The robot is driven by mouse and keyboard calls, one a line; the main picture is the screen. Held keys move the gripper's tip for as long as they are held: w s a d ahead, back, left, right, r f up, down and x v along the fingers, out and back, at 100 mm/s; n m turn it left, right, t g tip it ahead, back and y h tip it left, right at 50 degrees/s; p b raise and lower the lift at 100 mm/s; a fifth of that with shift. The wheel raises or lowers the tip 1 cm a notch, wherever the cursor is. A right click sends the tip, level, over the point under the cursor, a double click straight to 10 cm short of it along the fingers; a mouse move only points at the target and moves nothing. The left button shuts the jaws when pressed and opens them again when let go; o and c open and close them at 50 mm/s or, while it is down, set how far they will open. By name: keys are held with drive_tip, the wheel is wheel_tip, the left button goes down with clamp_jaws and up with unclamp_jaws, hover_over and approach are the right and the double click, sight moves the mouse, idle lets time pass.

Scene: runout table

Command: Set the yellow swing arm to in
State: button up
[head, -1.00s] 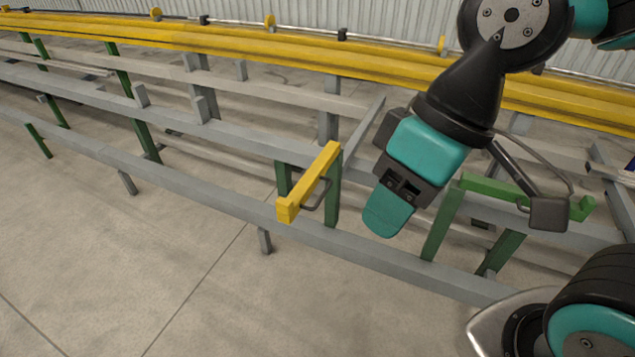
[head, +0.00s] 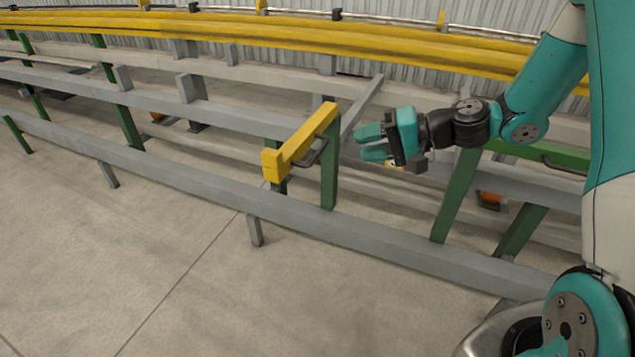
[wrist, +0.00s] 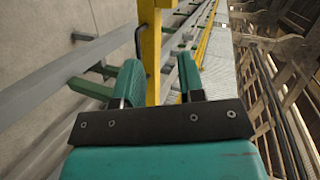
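The yellow swing arm (head: 302,139) is a yellow bar on a green post at the grey runout frame. It points out toward the front left over the near rail, and a dark handle (head: 312,153) is on its side. In the wrist view the yellow bar (wrist: 151,50) stands upright in the picture, ahead of the fingers, with the handle (wrist: 139,40) at its left. My gripper (head: 369,143) is to the right of the bar, apart from it, with its teal fingers pointing left. The fingers are spread and empty; the gap also shows in the wrist view (wrist: 157,85).
A grey near rail (head: 200,190) runs along the table's front. A green bar (head: 540,153) on green posts is at the right. Long yellow rails (head: 250,35) run along the back. The concrete floor (head: 80,260) in front is clear.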

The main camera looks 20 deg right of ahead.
sight(319, 154)
drive_tip(key=w+d+f+m+t+b, duration=0.2)
drive_tip(key=w+d+f+m+t, duration=0.15)
drive_tip(key=d+f, duration=0.35)
drive_tip(key=shift+m, duration=0.25)
drive_tip(key=b+x, duration=0.1)
drive_tip(key=x, duration=1.6)
drive_tip(key=shift+s+a+r, duration=0.2)
clamp_jaws()
